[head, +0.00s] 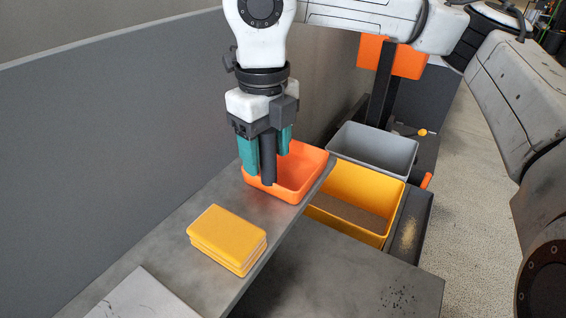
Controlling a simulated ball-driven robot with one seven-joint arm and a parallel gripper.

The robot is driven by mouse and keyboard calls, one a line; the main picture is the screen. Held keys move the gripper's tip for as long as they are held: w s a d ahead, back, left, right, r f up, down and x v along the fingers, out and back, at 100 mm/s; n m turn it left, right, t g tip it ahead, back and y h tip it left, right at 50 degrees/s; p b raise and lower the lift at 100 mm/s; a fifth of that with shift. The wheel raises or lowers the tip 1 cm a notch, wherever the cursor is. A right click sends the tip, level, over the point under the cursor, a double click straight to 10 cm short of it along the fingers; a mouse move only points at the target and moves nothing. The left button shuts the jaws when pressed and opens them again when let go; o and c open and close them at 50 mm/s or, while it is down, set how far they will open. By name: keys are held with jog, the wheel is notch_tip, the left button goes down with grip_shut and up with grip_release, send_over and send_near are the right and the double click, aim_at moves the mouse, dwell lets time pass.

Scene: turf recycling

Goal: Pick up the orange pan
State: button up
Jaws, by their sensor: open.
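The fingers hide the pan's near left part. I cannot tell from this view whether a finger touches the wall.
A yellow block-like stack (228,238) lies on the shelf (172,256) nearer to me, by a white marbled slab (143,297). A grey bin (372,147) and a yellow bin (356,190) stand lower at the right. A grey wall (110,120) runs along the left.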

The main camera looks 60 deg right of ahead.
jog(key=shift+c, duration=0.3)
grip_shut()
dwell(0.4)
